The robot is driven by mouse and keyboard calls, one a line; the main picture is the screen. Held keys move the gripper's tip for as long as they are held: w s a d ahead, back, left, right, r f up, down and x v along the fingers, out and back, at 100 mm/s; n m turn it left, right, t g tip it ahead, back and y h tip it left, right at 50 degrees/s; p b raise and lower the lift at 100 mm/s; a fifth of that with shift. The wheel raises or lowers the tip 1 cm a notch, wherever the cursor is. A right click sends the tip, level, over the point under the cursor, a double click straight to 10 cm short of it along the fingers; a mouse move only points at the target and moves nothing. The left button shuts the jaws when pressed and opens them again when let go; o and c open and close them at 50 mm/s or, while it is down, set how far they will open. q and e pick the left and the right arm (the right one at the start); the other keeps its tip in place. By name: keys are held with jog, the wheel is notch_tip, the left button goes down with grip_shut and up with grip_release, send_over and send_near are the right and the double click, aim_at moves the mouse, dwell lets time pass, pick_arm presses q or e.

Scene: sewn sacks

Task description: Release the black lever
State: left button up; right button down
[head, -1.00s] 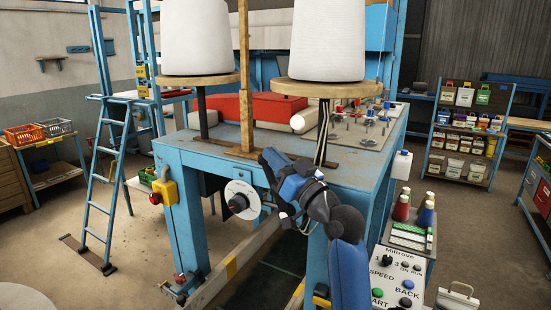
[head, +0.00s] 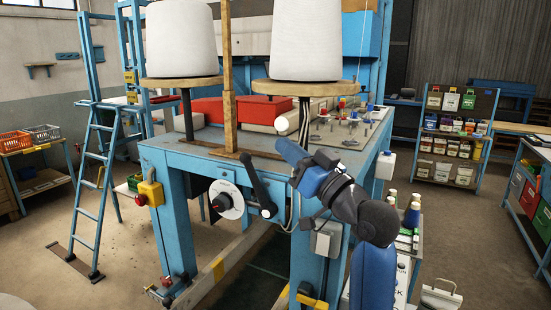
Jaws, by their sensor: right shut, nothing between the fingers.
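The black lever (head: 258,184) is on the front of the blue machine table, just right of a white round dial (head: 229,199). It slants from its upper left end down to its pivot at the lower right. My right gripper (head: 284,148) is to the right of the lever's upper end, near the table's front edge. It is apart from the lever in the picture, with nothing seen in it. Its fingers are small and look closed. My left gripper is not in view.
Two large white cones (head: 312,42) stand on round wooden discs above the table. A yellow box with a red button (head: 150,194) is on the left table leg. A grey box (head: 326,240) is below my right wrist. A blue ladder (head: 100,150) stands at left.

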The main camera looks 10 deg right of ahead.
jog(key=shift+s+d+r+m+t, duration=0.8)
jog(key=shift+s+d+r+t, duration=1.05)
jog(key=shift+d+r, duration=0.65)
jog(key=s+d+f+m+t+h, duration=0.1)
jog(key=d+f+m+h, duration=0.2)
jog(key=f, duration=0.5)
jog(key=s+d+f+m+t+h, duration=0.1)
jog(key=d+f+m+t+h, duration=0.1)
jog(key=f+h, duration=0.5)
jog(key=s+d+f+m+t+h, duration=0.1)
jog(key=d+f+m+h, duration=0.15)
jog(key=f, duration=0.65)
jog(key=s+f+n+g+b, duration=0.1)
jog(key=s+f+n+g, duration=0.2)
jog(key=s+f, duration=2.3)
notch_tip(320, 180, down, 4)
jog(key=g+h, duration=0.1)
jog(key=g, duration=0.3)
jog(key=shift+s+g, duration=0.25)
jog(key=shift+g, duration=0.1)
